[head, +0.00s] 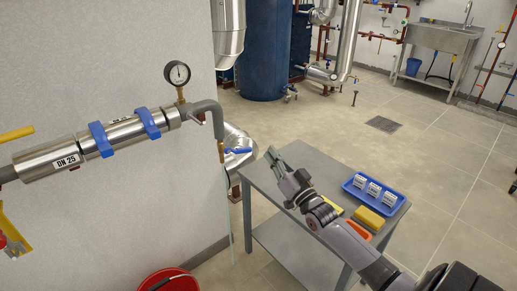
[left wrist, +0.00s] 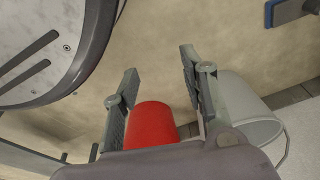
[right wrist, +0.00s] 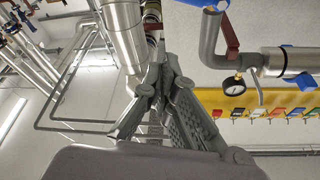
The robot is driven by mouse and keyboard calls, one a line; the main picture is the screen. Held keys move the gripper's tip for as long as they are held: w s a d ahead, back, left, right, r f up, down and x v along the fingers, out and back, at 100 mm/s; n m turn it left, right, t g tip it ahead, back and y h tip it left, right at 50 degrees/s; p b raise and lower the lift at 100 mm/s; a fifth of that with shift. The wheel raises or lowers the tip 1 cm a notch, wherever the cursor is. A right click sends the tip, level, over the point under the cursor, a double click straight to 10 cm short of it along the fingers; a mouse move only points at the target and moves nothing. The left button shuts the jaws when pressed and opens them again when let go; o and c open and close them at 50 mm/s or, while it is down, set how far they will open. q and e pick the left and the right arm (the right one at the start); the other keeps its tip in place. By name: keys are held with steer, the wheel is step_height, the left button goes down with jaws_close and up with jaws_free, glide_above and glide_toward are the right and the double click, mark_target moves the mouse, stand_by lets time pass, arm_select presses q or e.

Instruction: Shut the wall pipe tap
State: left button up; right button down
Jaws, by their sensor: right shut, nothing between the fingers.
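The wall pipe (head: 205,108) runs along the wall and bends down at its right end. A brass tap with a blue lever (head: 238,151) sits on that down-turned end; the lever sticks out to the right, across the pipe. My left gripper (left wrist: 157,62) is open, outside the head view.
A pressure gauge (head: 177,73) stands on the pipe. A yellow lever (head: 16,134) is at far left. A grey table (head: 290,185) holds a blue tray (head: 347,184) and a yellow block (head: 369,217). A red bucket (head: 168,282) stands on the floor below the pipe.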

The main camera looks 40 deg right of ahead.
mark_target(239, 150)
arm_select(q)
steer(key=shift+w+d+r+b, duration=0.1)
steer(key=shift+w+r+b, duration=0.15)
steer(key=shift+w+r, duration=0.35)
steer(key=shift+w+r+b, duration=0.25)
steer(key=shift+r, duration=0.65)
steer(key=shift+w+d+r+b, duration=0.1)
steer(key=shift+w+r+b, duration=0.15)
steer(key=shift+w+r, duration=0.35)
arm_select(e)
steer(key=w+a, duration=0.1)
steer(key=w, duration=0.8)
steer(key=shift+f, duration=0.4)
arm_select(q)
steer(key=shift+s+r, duration=0.15)
arm_select(e)
steer(key=shift+w, duration=0.1)
steer(key=shift+f+m, duration=0.15)
steer(key=shift+m, duration=0.15)
